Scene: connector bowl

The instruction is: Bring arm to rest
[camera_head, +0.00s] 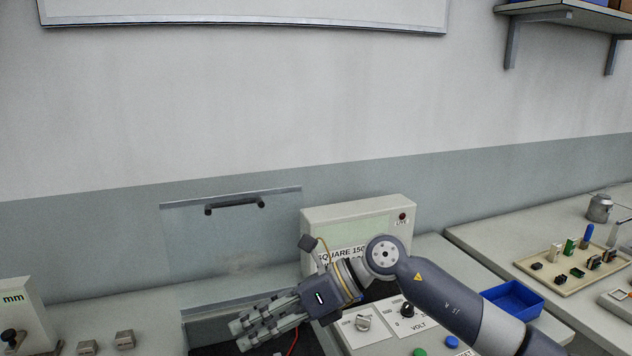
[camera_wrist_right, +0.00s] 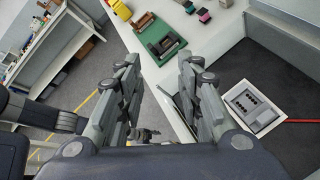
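My right arm comes in from the lower right in the head view. Its gripper (camera_head: 239,334) points to the lower left, over the dark recess of the test station. In the right wrist view the two fingers of the right gripper (camera_wrist_right: 160,72) stand apart with nothing between them, so it is open and empty. My left gripper shows in neither view.
A beige tester box (camera_head: 358,217) with a knob panel (camera_head: 378,325) stands close behind and under my right arm. A raised clear cover (camera_head: 231,235) is behind the gripper. A blue bin (camera_head: 513,299) and a connector tray (camera_head: 570,282) are at right. The wrist view shows a grey connector block (camera_wrist_right: 254,107).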

